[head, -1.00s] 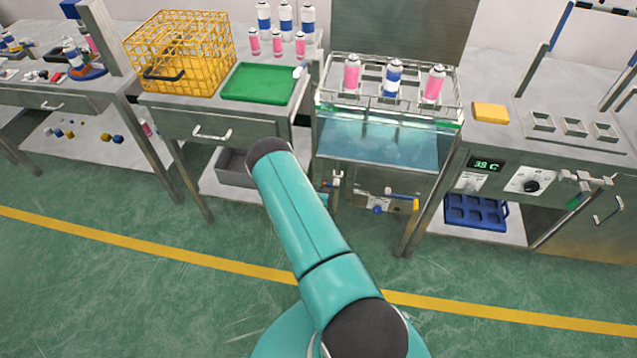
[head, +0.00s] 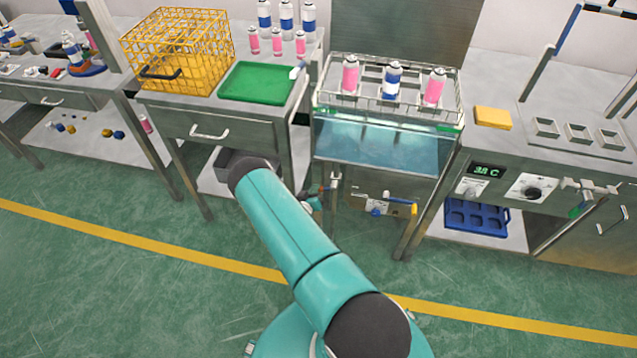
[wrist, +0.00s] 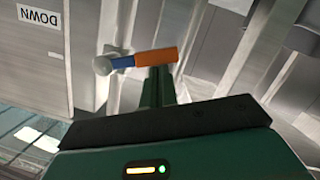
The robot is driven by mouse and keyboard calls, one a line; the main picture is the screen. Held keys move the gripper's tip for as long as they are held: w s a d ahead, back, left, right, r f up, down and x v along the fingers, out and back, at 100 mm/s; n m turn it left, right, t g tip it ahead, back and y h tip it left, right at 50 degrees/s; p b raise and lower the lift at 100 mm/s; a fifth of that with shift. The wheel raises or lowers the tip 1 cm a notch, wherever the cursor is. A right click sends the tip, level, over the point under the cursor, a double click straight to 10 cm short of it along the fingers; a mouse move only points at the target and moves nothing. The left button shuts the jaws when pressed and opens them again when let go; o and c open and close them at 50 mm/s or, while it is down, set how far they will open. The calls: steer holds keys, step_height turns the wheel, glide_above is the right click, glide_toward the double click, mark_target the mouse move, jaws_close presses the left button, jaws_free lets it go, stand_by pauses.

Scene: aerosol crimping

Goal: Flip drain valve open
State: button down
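The drain valve's lever, blue with a yellow-orange end (head: 413,207), is under the water bath in the head view, beside a blue knob (head: 377,210). In the wrist view, a blue lever with an orange sleeve (wrist: 157,57) runs sideways from a grey round pivot (wrist: 103,65). A dark green finger part (wrist: 160,86) of my gripper rises toward the orange sleeve and overlaps it in the picture; I cannot tell whether they touch. In the head view my gripper (head: 316,200) is mostly hidden behind my arm, left of the lever. Its opening cannot be made out.
The water bath (head: 375,143) holds a wire rack with pink and blue cans. Its metal legs and a pipe (head: 335,187) stand close to my gripper. A blue tray (head: 477,217) is on the right lower shelf. A "DOWN" label (wrist: 40,16) is upside down in the wrist view.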

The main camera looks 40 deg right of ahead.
steer(key=s+d+f+n, duration=0.1)
steer(key=f+n, duration=0.1)
steer(key=f, duration=0.1)
steer(key=s+d+f+n+g+h, duration=0.1)
steer(key=s+f+n, duration=0.1)
steer(key=f+n, duration=0.1)
steer(key=shift+s+d+f+n+h, duration=0.15)
steer(key=shift+s+d+n+h, duration=0.15)
stand_by(0.5)
steer(key=shift+s+d, duration=0.1)
stand_by(0.5)
